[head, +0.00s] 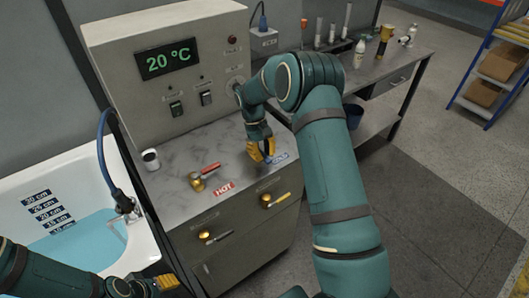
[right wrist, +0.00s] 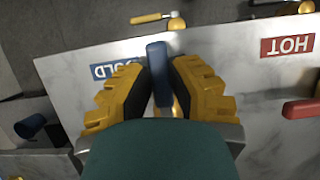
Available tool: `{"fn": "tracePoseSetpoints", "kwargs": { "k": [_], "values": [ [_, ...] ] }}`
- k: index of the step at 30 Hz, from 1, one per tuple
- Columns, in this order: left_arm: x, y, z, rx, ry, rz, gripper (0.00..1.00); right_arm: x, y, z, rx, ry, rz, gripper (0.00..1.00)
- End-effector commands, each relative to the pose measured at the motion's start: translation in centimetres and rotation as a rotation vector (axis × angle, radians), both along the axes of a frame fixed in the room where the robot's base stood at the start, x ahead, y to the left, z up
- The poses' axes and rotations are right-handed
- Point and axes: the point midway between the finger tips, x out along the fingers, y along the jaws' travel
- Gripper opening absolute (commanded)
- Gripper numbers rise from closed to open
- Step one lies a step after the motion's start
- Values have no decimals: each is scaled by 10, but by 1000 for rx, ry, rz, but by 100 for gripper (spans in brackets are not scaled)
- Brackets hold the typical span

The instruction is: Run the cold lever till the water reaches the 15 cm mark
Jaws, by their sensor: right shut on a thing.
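My right gripper (head: 264,152) is over the counter beside the COLD label (head: 282,157). In the right wrist view its yellow fingers are closed around the blue cold lever (right wrist: 158,68), which stands between them. The bathtub (head: 18,178) is at the left with blue water (head: 85,245) in it. Its depth marks (head: 48,211) run down the inner wall; the water's edge lies near the lowest visible labels, too small to read surely. Whether water runs from the spout (head: 124,205) is unclear. My left gripper (head: 165,283) is at the bottom left, its fingers mostly cut off.
The red hot lever (head: 210,168) is left of my right gripper, near the HOT label (head: 223,188). A control box (head: 165,60) reads 20 °C. A white cup (head: 150,160) stands on the counter. A bench with bottles is behind at right.

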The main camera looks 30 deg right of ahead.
Motion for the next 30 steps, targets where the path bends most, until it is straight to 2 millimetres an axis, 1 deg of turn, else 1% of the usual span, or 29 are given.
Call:
{"fn": "tracePoseSetpoints", "kwargs": {
  "k": [1, 11, 12, 14, 15, 25, 28, 30],
  "values": [
    [0, 0, 0, 0, 0, 0, 56, -2, 1, -3, 2, 7, -3, 0],
    [0, 0, 0, 0, 0, 0, 56, -2, 2, -3, 3, 8, -5, 0],
    [0, 0, 0, 0, 0, 0, 56, -2, 2, -3, 3, 8, -5, 24],
    [0, 0, 0, 0, 0, 0, 56, -2, 2, -3, 3, 7, -4, 46],
    [0, 0, 0, 0, 0, 0, 56, -2, 2, -2, 3, 7, -4, 50],
    [0, 0, 0, 0, 0, 0, 56, 0, 1, 1, 2, 1, -4, 50],
    [0, 0, 0, 0, 0, 0, 56, 4, 1, 9, 2, 1, -4, 50],
    [0, 0, 0, 0, 0, 0, 56, 8, 1, 19, 1, -2, -5, 50]
  ]
}}
